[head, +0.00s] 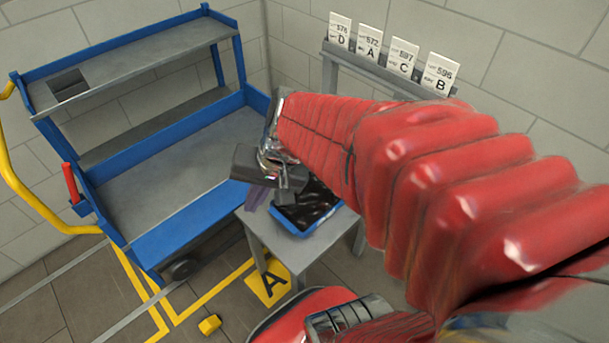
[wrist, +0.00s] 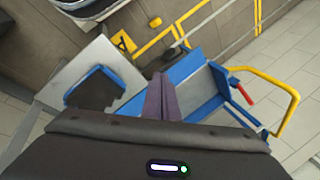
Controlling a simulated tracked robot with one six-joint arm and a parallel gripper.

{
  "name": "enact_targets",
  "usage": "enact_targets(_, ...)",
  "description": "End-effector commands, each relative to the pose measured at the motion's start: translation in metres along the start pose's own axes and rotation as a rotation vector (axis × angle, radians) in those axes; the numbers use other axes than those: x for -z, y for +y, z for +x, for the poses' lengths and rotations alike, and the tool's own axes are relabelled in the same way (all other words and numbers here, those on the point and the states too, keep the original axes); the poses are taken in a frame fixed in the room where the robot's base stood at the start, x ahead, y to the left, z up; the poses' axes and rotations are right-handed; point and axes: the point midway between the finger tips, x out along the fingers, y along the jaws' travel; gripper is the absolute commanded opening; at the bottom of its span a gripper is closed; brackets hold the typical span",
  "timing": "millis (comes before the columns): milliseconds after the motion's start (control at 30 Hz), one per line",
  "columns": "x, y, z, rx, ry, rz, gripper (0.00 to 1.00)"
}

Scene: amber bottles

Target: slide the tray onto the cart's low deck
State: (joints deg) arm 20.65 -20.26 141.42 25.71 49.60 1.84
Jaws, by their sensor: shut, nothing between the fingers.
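The tray (head: 306,211) has a blue rim and a dark inside. It lies on a small grey table, partly hidden by my arm in the head view. It also shows on the table in the wrist view (wrist: 95,90). The blue cart stands left of the table in the head view, its grey low deck (head: 175,172) facing the table side. The low deck is partly seen in the wrist view (wrist: 195,98). My gripper (head: 254,197) has purple fingers, shut and empty, between tray and cart. The fingers also show in the wrist view (wrist: 161,88), apart from the tray.
The grey table (head: 322,240) stands close to the cart. The cart has an upper shelf (head: 140,65), a red lever (head: 71,184) and a yellow handle (head: 28,195). A yellow block (head: 210,325) and a yellow "A" marker (head: 268,284) are on the floor. A rack (head: 385,68) holds several cards behind.

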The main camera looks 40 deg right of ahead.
Motion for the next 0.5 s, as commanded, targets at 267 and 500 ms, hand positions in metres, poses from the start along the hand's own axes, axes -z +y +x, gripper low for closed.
enact_targets(267,0.032,0.029,0.03,0.087,-0.056,0.346,0.0)
enact_targets(500,0.06,0.062,0.053,0.17,-0.081,0.649,0.0)
